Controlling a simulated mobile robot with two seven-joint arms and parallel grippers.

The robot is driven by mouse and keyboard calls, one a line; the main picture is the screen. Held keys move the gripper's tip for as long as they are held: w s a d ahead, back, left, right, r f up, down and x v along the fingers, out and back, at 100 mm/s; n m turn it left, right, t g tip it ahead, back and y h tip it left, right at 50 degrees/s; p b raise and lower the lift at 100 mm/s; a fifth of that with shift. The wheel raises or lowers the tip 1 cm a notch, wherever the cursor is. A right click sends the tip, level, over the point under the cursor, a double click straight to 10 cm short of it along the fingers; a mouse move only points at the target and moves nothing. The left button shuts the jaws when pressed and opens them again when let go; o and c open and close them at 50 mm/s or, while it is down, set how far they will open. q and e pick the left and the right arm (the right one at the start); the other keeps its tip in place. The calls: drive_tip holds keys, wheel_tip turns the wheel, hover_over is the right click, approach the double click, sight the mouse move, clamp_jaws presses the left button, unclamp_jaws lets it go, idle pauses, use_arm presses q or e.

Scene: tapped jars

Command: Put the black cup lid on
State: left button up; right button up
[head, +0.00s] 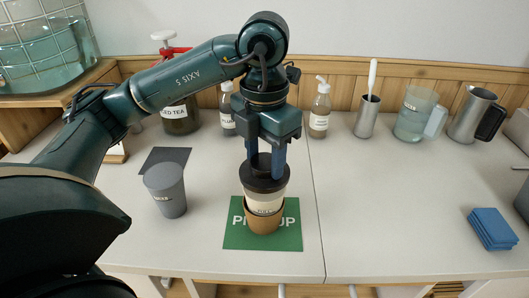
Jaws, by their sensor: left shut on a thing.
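A cup with a cardboard sleeve (264,219) stands upright on the green pickup mat (290,242). The black lid (251,182) is at the top of this cup, directly under my left gripper. My left gripper (264,172) points straight down with its fingers shut on the lid. The lid appears to touch the cup's rim, but I cannot tell whether it is seated all round. My right gripper is not in view.
A grey cup (166,190) stands at the left near a dark mat (178,156). Bottles, a metal cup (366,117), a clear pitcher (412,113) and a steel jug (471,115) line the back. Blue cloths (492,228) lie at the right. The counter's middle right is clear.

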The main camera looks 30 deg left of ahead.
use_arm(q)
drive_tip(key=shift+f+b, duration=0.5)
drive_tip(key=shift+f, duration=0.35)
drive_tip(key=shift+r, duration=0.1)
drive_tip(key=shift+f, duration=0.2)
drive_tip(key=shift+c, duration=0.2)
drive_tip(key=shift+f+b, duration=0.35)
drive_tip(key=shift+b, duration=0.05)
drive_tip(key=shift+f+b, duration=0.4)
drive_tip(key=o, duration=1.1)
drive_tip(key=shift+c, duration=0.2)
